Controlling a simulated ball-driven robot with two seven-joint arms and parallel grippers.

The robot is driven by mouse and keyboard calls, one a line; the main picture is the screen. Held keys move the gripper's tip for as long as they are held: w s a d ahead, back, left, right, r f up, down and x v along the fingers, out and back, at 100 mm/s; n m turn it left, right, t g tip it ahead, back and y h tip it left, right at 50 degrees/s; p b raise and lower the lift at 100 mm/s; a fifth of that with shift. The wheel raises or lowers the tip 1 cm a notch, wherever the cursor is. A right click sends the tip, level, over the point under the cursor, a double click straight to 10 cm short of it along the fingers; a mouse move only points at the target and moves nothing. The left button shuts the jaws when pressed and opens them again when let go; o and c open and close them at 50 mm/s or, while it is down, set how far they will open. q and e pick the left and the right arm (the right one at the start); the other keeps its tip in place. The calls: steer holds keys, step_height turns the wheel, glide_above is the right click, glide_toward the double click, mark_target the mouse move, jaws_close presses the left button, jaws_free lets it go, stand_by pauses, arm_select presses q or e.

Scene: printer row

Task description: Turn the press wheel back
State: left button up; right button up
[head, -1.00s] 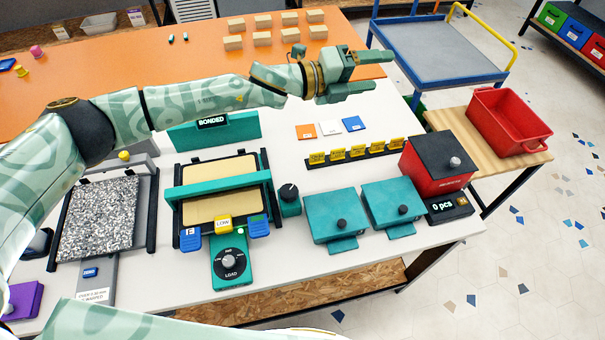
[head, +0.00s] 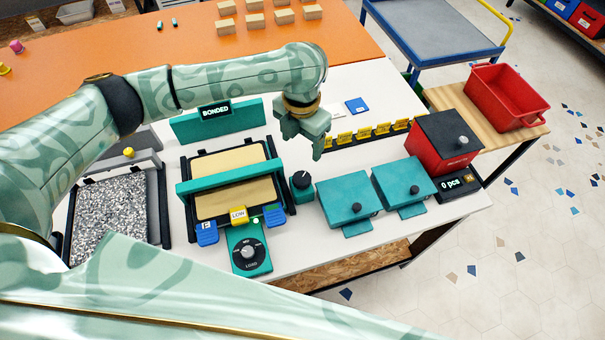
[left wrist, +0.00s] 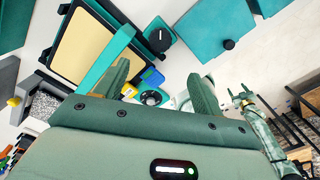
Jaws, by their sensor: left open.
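The press (head: 228,178) is a teal frame with a crossbar over a tan sheet. A black round knob (head: 301,180) on a teal base stands at its right side; it also shows in the left wrist view (left wrist: 159,40). A black dial marked LOAD (head: 246,251) is on the teal panel in front; I cannot tell which of the two is the press wheel. My left gripper (head: 304,143) points down, open and empty, above and behind the knob and apart from it. In the left wrist view, my right gripper (left wrist: 242,97) appears small, with its fingers parted.
Two teal lidded boxes (head: 348,198) (head: 405,181) stand right of the knob. Behind them is a row of yellow tags (head: 372,132). A red box (head: 443,143) stands at the table's right end. A BONDED sign (head: 216,111) stands behind the press.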

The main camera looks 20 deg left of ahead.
mark_target(302, 178)
arm_select(q)
step_height(302, 178, down, 14)
steer(key=b, duration=0.4)
steer(key=c, duration=1)
